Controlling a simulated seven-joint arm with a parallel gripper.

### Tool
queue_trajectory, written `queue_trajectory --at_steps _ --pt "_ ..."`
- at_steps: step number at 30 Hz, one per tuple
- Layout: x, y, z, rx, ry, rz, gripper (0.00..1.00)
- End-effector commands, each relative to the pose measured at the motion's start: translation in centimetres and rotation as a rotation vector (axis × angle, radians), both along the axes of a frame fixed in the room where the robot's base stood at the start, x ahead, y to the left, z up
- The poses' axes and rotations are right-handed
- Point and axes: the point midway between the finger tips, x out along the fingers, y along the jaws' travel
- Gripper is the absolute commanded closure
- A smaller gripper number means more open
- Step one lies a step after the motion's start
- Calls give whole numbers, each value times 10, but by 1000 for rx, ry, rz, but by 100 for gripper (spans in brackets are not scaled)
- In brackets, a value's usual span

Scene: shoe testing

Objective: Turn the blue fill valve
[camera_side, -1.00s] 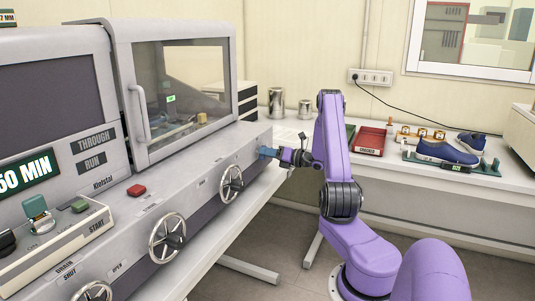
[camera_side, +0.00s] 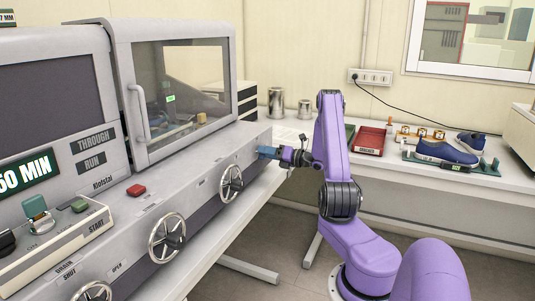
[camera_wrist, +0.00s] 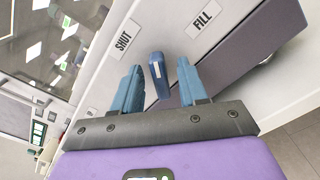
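The blue fill valve shows in the wrist view as a short blue lever handle (camera_wrist: 157,68) with a pale stripe, on the grey machine panel. It lies between the FILL label (camera_wrist: 204,19) and the SHUT label (camera_wrist: 122,40). My gripper (camera_wrist: 160,76) is open, with one blue finger on each side of the handle and a visible gap to both. In the side view my gripper (camera_side: 267,152) is at the far right end of the machine front. There the blue fingers hide the valve, and I cannot tell the handle apart from them.
The grey machine front carries spoked handwheels (camera_side: 230,183) (camera_side: 167,238) and a red button (camera_side: 136,190) left of my gripper. A back bench holds a red tray (camera_side: 370,139) and a blue shoe (camera_side: 446,152). Open floor lies between machine and bench.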

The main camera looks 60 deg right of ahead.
Motion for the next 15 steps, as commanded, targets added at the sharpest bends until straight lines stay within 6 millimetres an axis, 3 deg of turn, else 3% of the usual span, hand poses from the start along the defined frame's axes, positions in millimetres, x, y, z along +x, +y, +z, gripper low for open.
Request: queue_trajectory --at_steps 8,15 --pt "-6 -1 0 -2 0 -1 57" --pt "-46 -2 1 0 0 -6 57"
